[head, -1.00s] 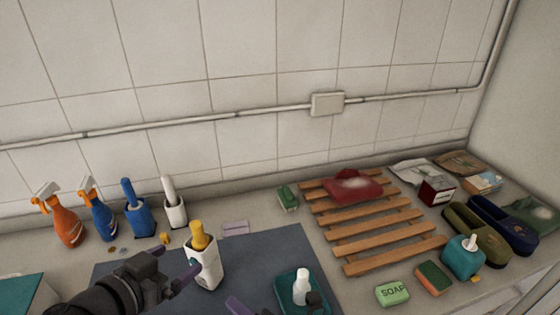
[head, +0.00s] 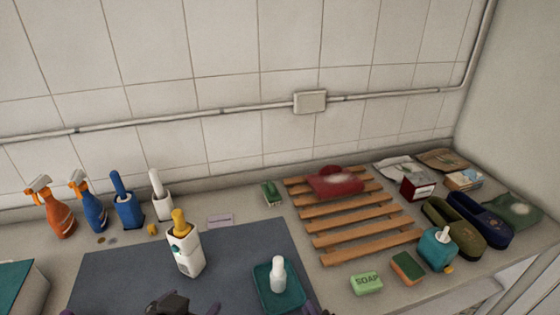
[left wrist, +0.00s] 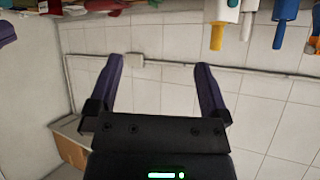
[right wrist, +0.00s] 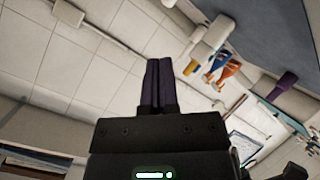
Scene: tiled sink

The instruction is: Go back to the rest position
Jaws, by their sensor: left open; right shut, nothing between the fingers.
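My left gripper (head: 182,306) is only partly visible at the bottom edge of the head view. In the left wrist view its two purple fingers stand wide apart, open and empty (left wrist: 158,66), with only tiled wall behind the gap. My right gripper shows in the right wrist view with its fingers pressed together and nothing between them (right wrist: 160,64). In the head view only a purple bit at the bottom edge may belong to it. The white holder with a yellow-handled brush (head: 188,258) stands upright on the dark mat (head: 120,270), apart from both grippers.
A teal tray (head: 262,272) with a white bottle (head: 278,275) is at the mat's right. Orange (head: 60,218) and blue (head: 95,215) spray bottles and two more brush holders stand at the back left. A wooden rack (head: 345,225), soap (head: 366,284), sponge and slippers fill the right.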

